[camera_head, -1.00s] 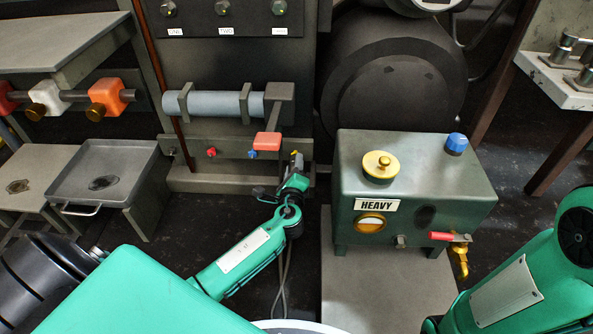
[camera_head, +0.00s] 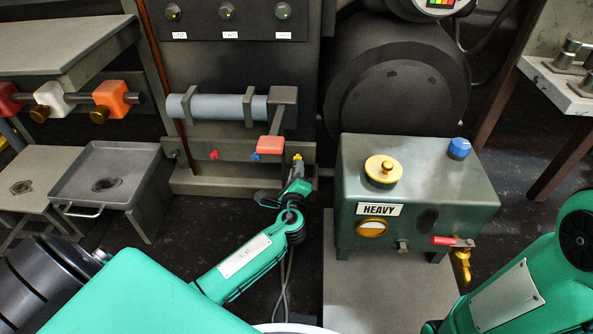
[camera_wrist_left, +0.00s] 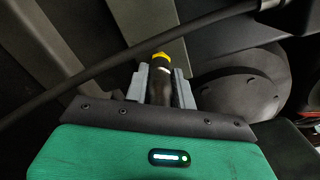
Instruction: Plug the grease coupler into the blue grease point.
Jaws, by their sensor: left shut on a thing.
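My left gripper (camera_head: 297,167) is shut on the grease coupler, a dark cylinder (camera_wrist_left: 159,88) with a yellow end (camera_wrist_left: 160,57) that points away from the jaws in the left wrist view. In the head view a yellow tip (camera_head: 297,156) shows just beyond the jaws, at the right end of the grey rail. The blue grease point (camera_head: 255,156) is on that rail, left of my gripper and apart from it, partly below an orange-red pad. A red point (camera_head: 213,155) is further left. I cannot tell whether the coupler touches the rail. My right gripper is out of view.
An orange-red pad (camera_head: 270,144) on a lever hangs close above the blue point. A green tank (camera_head: 420,185) marked HEAVY stands right of my left gripper. A dark hose (camera_wrist_left: 120,62) crosses the left wrist view. A grey tray (camera_head: 105,175) stands at left.

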